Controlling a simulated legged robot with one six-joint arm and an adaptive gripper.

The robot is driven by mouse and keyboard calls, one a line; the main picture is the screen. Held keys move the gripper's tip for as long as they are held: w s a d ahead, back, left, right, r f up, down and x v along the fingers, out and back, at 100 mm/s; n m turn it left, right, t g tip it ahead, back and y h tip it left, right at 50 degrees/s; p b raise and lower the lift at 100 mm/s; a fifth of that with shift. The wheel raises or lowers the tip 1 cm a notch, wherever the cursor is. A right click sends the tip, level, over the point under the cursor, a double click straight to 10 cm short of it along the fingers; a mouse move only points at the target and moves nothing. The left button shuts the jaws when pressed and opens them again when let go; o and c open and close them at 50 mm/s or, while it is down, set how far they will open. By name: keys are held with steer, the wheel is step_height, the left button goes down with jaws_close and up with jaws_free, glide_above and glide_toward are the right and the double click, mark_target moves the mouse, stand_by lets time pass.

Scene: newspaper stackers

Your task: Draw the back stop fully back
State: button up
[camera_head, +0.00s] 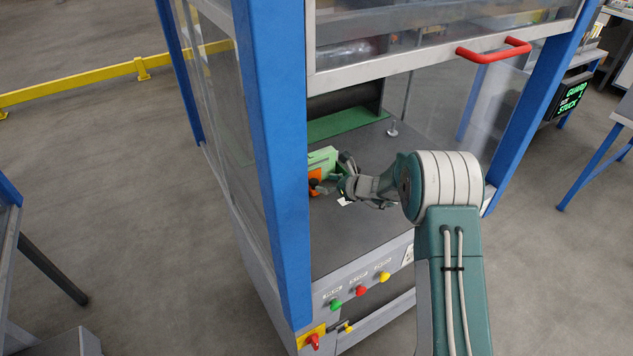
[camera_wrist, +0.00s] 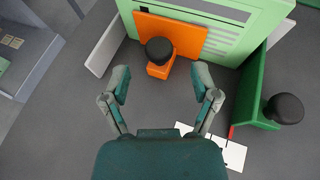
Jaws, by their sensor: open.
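An orange plate (camera_wrist: 170,35) stands upright against a pale green panel (camera_wrist: 235,40) in the wrist view. An orange block with a round black knob (camera_wrist: 159,50) projects from its foot. A dark green upright plate (camera_wrist: 250,95) with another black knob (camera_wrist: 285,108) stands to the right. I cannot tell for certain which plate is the back stop. My gripper (camera_wrist: 162,82) is open and empty. Its fingertips are apart, one on each side of the line to the orange block's knob, just short of it. In the head view my gripper (camera_head: 341,176) is beside the orange part (camera_head: 315,178).
Blue posts (camera_head: 270,150) and clear panels frame the machine. A raised guard with a red handle (camera_head: 493,50) is above my arm. A grey plate (camera_wrist: 106,46) stands left of the orange plate. White sheets (camera_wrist: 228,150) lie on the deck at lower right. The grey deck (camera_head: 365,215) is otherwise mostly clear.

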mark_target(317, 181)
steer(key=x, duration=0.4)
steer(key=shift+s+a, duration=0.1)
steer(key=shift+a, duration=0.2)
steer(key=shift+f, duration=0.1)
steer(key=shift+w+d, duration=0.2)
steer(key=shift+d, duration=0.05)
